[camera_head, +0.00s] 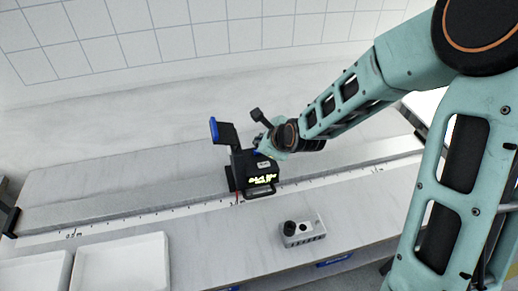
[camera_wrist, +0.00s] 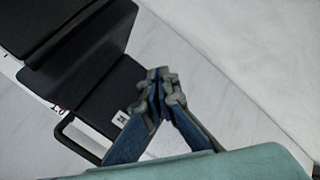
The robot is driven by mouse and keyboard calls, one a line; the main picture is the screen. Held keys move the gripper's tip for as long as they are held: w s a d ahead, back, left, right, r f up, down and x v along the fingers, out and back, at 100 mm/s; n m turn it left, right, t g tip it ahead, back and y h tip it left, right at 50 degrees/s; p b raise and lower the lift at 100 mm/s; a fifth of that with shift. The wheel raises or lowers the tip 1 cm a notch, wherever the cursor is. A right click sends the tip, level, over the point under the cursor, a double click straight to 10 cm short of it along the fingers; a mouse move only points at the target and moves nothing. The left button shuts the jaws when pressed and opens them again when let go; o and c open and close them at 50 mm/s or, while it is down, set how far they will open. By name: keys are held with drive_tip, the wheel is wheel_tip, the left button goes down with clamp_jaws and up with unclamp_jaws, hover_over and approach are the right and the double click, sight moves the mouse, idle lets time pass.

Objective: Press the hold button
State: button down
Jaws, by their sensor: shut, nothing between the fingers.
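A black measuring device (camera_head: 259,172) with a lit yellow-green display stands on the scaled rail. A blue-edged arm sticks up from its left side. In the wrist view, the black device body (camera_wrist: 98,92) fills the left. A small white key or label (camera_wrist: 122,118) with a dark mark sits near its edge; I cannot tell whether it is the hold button. My gripper (camera_wrist: 162,82) is shut and empty, with its fingertips together beside the device's right edge. In the head view, my gripper (camera_head: 264,144) is at the device's upper right, partly hidden; contact cannot be told.
The rail scale (camera_head: 150,217) runs along the bench. White trays (camera_head: 122,268) are at front left. The bench behind the rail is clear on the left; a tiled wall is behind.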

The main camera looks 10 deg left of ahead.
drive_tip(key=shift+r+p, duration=1.65)
drive_tip(key=shift+r, duration=0.55)
drive_tip(key=shift+w, duration=0.1)
